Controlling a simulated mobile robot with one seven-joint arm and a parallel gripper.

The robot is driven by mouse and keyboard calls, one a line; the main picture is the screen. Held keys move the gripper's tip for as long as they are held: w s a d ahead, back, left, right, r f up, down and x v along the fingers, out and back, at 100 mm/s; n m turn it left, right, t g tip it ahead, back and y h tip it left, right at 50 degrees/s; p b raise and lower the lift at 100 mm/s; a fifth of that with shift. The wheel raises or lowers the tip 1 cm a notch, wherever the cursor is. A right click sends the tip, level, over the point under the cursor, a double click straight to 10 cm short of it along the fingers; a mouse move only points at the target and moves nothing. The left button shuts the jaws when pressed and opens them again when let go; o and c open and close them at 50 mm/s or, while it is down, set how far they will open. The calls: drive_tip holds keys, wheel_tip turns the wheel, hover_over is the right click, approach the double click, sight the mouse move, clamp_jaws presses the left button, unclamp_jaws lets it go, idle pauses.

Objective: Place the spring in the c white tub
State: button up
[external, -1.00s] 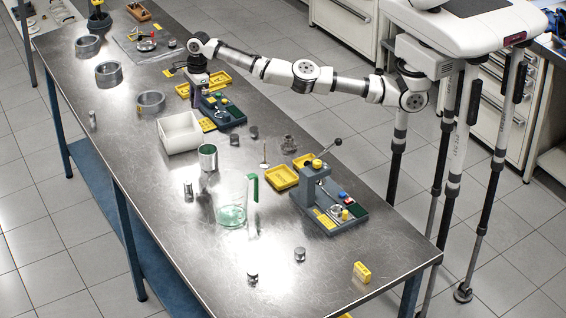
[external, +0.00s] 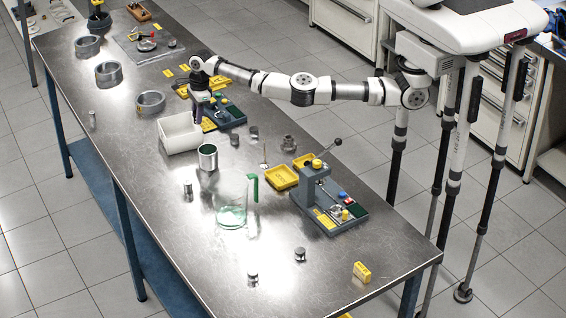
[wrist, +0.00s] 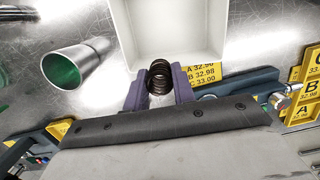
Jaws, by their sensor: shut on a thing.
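A dark coil spring (wrist: 160,77) sits between the fingers of my gripper (wrist: 160,92) in the wrist view. The gripper is shut on it. The white tub (wrist: 178,30) lies just beyond the fingertips in the wrist view, with the spring overlapping its near edge. In the external view the white tub (external: 171,139) stands on the bench and my gripper (external: 197,118) is just behind its right rim. The spring cannot be made out in the external view. Yellow labels (wrist: 205,76) with A, B and C lines lie beside the tub; which letter belongs to the tub is unclear.
A metal can with green inside (wrist: 75,65) stands close to the tub. A grey fixture (external: 228,112) is right of my gripper. A clear jug (external: 232,200) and a lever press (external: 322,195) stand nearer the front. The steel bench (external: 150,220) is clear at front left.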

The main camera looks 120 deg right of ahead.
drive_tip(key=shift+f, duration=0.15)
drive_tip(key=o, duration=1)
drive_tip(key=shift+c, duration=0.2)
wheel_tip(320, 180, up, 12)
drive_tip(key=s+b, duration=0.1)
drive_tip(key=shift+s, duration=0.2)
drive_tip(key=shift+a, duration=0.1)
